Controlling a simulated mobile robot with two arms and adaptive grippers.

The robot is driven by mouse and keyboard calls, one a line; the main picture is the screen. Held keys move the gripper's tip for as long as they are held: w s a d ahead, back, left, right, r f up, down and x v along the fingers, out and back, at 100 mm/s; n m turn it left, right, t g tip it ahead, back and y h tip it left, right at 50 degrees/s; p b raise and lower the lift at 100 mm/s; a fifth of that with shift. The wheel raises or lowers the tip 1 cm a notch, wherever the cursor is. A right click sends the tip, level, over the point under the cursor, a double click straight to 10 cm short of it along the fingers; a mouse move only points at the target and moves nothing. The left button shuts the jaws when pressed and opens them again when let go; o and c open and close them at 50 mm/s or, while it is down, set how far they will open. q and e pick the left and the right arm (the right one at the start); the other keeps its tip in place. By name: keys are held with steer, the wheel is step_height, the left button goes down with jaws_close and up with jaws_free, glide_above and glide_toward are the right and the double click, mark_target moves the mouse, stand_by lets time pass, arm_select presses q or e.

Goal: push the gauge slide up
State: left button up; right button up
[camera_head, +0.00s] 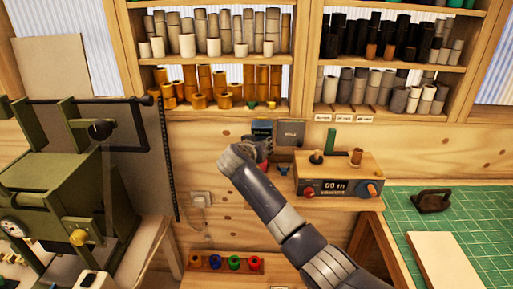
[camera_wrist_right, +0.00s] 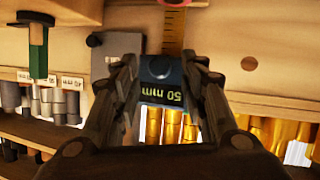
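The gauge slide (camera_wrist_right: 161,72) is a dark block with a "50 mm" display, upside down in the right wrist view. In the head view its dark display (camera_head: 262,128) shows just above my right gripper. The slide sits on a yellowish ruled scale (camera_wrist_right: 173,32) on the wooden wall. My right gripper (camera_head: 257,147) is at the slide, partly hiding it. In the right wrist view the fingers of my right gripper (camera_wrist_right: 161,68) lie along both sides of the slide and appear shut on it. My left gripper is not in view.
A grey panel (camera_head: 291,133) is right of the slide. Below right is a wooden control box (camera_head: 338,174) with knobs. Shelves of foil rolls (camera_head: 230,80) stand above. A green machine (camera_head: 70,180) is left, a green cutting mat (camera_head: 470,215) right.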

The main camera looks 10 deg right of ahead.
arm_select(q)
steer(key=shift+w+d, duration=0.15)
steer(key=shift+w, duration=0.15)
arm_select(e)
steer(key=v, duration=1.1)
steer(key=shift+s+a+r, duration=0.15)
steer(key=shift+s+r, duration=0.05)
steer(key=shift+s, duration=0.15)
